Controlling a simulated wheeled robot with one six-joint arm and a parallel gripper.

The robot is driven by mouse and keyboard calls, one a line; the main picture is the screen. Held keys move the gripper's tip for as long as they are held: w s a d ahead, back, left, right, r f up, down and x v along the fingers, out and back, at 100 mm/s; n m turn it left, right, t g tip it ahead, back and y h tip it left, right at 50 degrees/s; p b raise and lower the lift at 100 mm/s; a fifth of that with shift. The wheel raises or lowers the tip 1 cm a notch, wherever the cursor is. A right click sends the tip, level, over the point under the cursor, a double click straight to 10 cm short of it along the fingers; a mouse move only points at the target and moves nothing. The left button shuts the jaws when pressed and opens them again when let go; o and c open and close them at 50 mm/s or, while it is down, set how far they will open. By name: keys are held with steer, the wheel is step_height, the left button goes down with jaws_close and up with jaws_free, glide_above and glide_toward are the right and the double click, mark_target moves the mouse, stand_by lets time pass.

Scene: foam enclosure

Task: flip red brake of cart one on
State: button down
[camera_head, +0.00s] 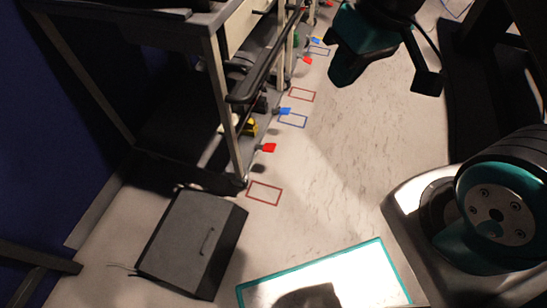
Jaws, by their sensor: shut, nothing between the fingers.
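A dark grey cart (150,17) with light legs stands at the left, nearest me. A red brake lever (268,148) sticks out low at its near leg, above a red rectangle outlined on the floor. A blue lever (283,111) sits farther along. Another red lever (307,60) and another blue one (316,41) show farther back. No cart number is readable, so I cannot tell which cart is one. Teal and black parts of my arm hang at the top, well apart from the near red lever. I cannot make out any gripper fingers.
A dark box (193,243) with a handle stands on the floor before the near cart. A white panel with a teal border (345,262) lies at the bottom. The pale floor (340,150) right of the carts is clear. A dark blue wall (40,130) is at the left.

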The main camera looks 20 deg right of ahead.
steer(key=w+d+f+m+h+b, duration=0.1)
steer(key=w+d+f+b, duration=0.1)
steer(key=f+b, duration=0.6)
steer(key=w+d+f+m+b, duration=0.1)
steer(key=w+d+f+b, duration=0.3)
steer(key=f, duration=0.7)
steer(key=n+b, duration=0.9)
steer(key=b, duration=0.2)
glide_above(272, 146)
steer(key=s+d+f+x, duration=0.1)
steer(key=s+d+x, duration=0.1)
steer(key=x, duration=1.2)
steer(key=s+d+x, duration=0.2)
steer(key=x, duration=1.1)
steer(key=shift+s+d+f+g, duration=0.25)
steer(key=shift+d+g, duration=0.05)
steer(key=shift+d, duration=0.05)
steer(key=f+b, duration=0.4)
steer(key=f, duration=0.2)
steer(key=f+b, duration=0.4)
steer(key=f, duration=0.2)
steer(key=shift+w+a+f, duration=0.25)
steer(key=shift+f, duration=0.1)
steer(key=shift+s+d+f+b, duration=0.15)
steer(key=shift+f+b, duration=0.2)
steer(key=shift+f, duration=0.15)
